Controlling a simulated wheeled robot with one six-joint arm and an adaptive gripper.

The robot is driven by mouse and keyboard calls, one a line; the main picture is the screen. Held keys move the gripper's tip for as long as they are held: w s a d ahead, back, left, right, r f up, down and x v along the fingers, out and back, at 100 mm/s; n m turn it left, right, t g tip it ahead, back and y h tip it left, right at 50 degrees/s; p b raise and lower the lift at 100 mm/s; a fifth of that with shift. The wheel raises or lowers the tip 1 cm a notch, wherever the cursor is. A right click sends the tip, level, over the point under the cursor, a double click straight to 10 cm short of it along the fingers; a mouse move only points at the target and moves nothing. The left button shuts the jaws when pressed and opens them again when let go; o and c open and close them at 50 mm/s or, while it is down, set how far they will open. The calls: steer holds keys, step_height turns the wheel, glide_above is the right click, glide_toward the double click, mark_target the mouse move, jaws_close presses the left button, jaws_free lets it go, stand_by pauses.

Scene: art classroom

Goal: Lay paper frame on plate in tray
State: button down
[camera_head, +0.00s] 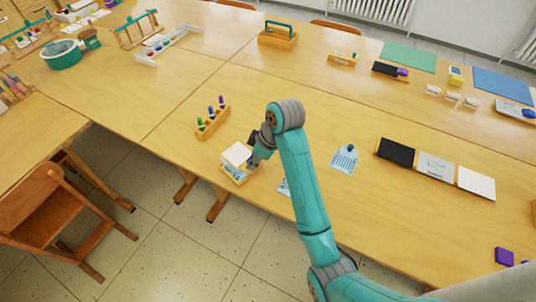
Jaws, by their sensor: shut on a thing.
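My gripper (254,158) is at the end of my teal arm, low over the near left part of the table. It is shut on the edge of a white square sheet (236,154), which appears to be the paper frame. The sheet is over or in a small wooden tray (239,182) near the table's front edge. A blue-and-white patterned surface shows at the tray's near side; I cannot tell whether it is the plate. The sheet hides most of the tray's inside, and I cannot tell whether the sheet touches it.
A wooden rack (212,122) with several coloured pegs stands just behind the tray. My arm partly hides a blue-patterned card; another patterned card (344,160) lies to its right. A long holder with black, grey and white panels (437,167) lies farther right. The table's middle is clear.

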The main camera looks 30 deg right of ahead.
steer(key=shift+f, duration=3.05)
steer(key=shift+f, duration=0.3)
stand_by(0.4)
steer(key=c, duration=1)
jaws_free()
steer(key=shift+o, duration=0.2)
steer(key=shift+o, duration=1.2)
steer(key=shift+r, duration=3)
